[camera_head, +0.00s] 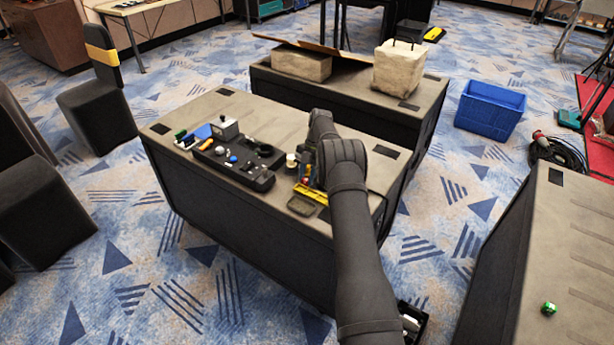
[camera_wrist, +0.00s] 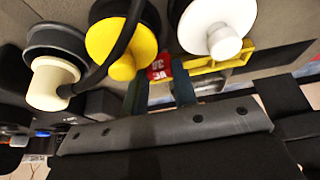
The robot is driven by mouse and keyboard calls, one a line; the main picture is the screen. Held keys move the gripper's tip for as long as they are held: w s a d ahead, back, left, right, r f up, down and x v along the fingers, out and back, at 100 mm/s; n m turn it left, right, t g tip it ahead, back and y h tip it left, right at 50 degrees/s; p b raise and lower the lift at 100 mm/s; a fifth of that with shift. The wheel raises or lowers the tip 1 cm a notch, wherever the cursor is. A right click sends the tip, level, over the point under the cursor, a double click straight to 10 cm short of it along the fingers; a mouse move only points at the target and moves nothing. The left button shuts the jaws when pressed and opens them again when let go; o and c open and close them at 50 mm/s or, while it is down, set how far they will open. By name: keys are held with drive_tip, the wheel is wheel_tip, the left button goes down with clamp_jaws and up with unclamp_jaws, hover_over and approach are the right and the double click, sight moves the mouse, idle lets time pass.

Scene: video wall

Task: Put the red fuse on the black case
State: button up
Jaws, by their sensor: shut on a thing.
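The red fuse (camera_wrist: 159,70) shows in the wrist view as a small red block with white markings. My gripper (camera_wrist: 158,92) is shut on it, with a dark teal finger on each side.
Yellow (camera_wrist: 122,50), white (camera_wrist: 217,25) and dark-and-cream (camera_wrist: 54,75) round parts stand close to my gripper. A yellow tool (camera_head: 311,193) lies by my arm. The table's (camera_head: 190,108) back left is clear.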

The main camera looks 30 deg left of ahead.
sight(307, 179)
drive_tip(key=shift+f, duration=0.2)
drive_tip(key=o, duration=1)
drive_tip(key=shift+r, duration=0.1)
drive_tip(key=shift+v, duration=3.85)
drive_tip(key=shift+s, duration=0.1)
drive_tip(key=x, duration=0.7)
drive_tip(key=shift+r, duration=1.75)
